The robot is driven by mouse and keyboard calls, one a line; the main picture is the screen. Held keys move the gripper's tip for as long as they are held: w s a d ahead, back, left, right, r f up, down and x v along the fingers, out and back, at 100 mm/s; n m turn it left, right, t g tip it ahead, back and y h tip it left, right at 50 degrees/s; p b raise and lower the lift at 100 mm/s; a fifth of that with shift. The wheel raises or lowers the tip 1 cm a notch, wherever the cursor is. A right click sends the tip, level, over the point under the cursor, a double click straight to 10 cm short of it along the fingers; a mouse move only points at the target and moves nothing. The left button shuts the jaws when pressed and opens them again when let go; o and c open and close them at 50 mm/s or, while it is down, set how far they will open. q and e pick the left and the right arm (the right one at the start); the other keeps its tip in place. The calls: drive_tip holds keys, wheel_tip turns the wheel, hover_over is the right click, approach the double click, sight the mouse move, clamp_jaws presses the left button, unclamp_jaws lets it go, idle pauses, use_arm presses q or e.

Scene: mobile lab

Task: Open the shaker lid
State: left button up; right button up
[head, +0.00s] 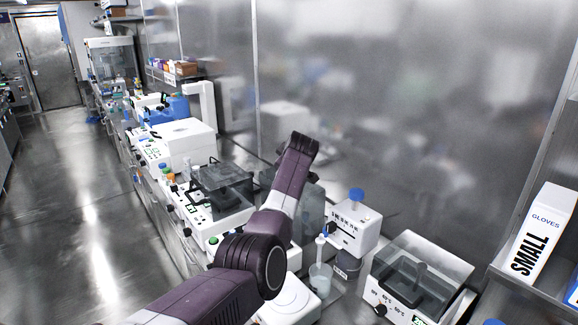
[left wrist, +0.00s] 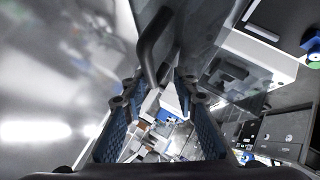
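My left arm reaches in from the bottom of the head view, and its gripper is hidden there behind the arm. In the left wrist view my left gripper (left wrist: 156,92) has its two blue fingers apart with a gap between them. A dark bent handle (left wrist: 152,42) shows just beyond the fingertips, beside a see-through panel (left wrist: 192,35). I cannot tell whether it touches a finger. In the head view an upright smoky panel (head: 312,208), perhaps the shaker lid, is partly hidden behind my arm. My right gripper is not in view.
Left of my arm stands a machine with a dark clear lid and black handle (head: 222,182). To the right are a white box device (head: 354,225), a beaker (head: 320,277) and a clear-lidded bath (head: 425,262). A glove box (head: 543,235) sits at far right. The floor (head: 75,215) is clear.

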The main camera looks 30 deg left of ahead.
use_arm(q)
drive_tip(key=v, duration=1.1)
drive_tip(key=shift+s+d, duration=0.25)
